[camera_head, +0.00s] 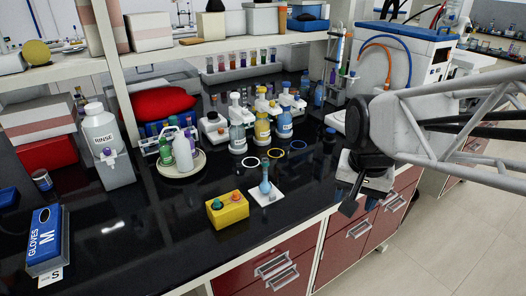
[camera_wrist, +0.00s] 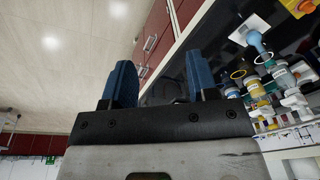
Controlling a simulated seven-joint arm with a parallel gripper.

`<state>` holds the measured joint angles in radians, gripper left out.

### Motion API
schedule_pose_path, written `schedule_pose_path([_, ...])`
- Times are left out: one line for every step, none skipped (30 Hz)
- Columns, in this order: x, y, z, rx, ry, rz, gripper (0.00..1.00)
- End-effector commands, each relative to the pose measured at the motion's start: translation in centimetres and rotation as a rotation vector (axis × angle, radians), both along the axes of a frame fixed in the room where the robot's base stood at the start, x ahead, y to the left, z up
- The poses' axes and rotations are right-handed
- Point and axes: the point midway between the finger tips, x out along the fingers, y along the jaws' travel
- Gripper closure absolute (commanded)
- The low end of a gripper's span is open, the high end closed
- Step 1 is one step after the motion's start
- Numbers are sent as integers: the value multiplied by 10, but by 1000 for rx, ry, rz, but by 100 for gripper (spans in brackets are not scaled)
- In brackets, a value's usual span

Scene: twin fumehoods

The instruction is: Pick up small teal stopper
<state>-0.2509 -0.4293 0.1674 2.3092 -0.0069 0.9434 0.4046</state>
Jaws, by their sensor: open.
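A small teal stopper (camera_head: 216,204) sits in the top of a yellow block (camera_head: 229,214) near the front edge of the black bench, beside a red-orange stopper (camera_head: 236,196). A blue flask (camera_head: 266,187) stands on a white tile (camera_head: 275,197) just right of the block. My gripper (camera_head: 349,207) is to the right of these, over the bench's front edge and apart from them. In the wrist view its two blue fingers (camera_wrist: 159,80) are open with nothing between them. There the block (camera_wrist: 297,6) is cut off at the top right, and I cannot make out the teal stopper.
Bottles (camera_head: 262,130) and colored rings stand behind the flask. A round tray (camera_head: 181,171) holds bottles at left, near a RINSE bottle (camera_head: 104,145). A blue glove box (camera_head: 46,240) is at front left. The bench left of the block is clear.

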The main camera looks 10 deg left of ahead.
Motion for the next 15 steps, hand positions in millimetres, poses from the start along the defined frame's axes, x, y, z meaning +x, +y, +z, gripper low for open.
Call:
schedule_pose_path([9,14,-1,2,10,-3,47])
schedule_pose_path([14,21,-3,4,15,-11,47])
schedule_pose_path([20,32,-3,6,21,-19,47])
schedule_pose_path([25,39,-4,7,26,-25,47])
schedule_pose_path([29,48,-6,8,31,-32,47])
schedule_pose_path([35,58,-6,10,36,-41,47])
schedule_pose_path([39,67,-8,10,42,-47,47])
schedule_pose_path([43,75,-10,11,46,-55,47])
schedule_pose_path([48,87,-11,12,52,-63,47])
schedule_pose_path([52,95,-13,13,57,-69,47])
schedule_pose_path([56,104,-14,13,61,-76,47])
schedule_pose_path([60,116,-17,13,67,-85,47])
schedule_pose_path([63,125,-19,13,72,-91,47])
schedule_pose_path([66,134,-21,13,76,-97,47])
schedule_pose_path([70,147,-24,13,82,-107,47])
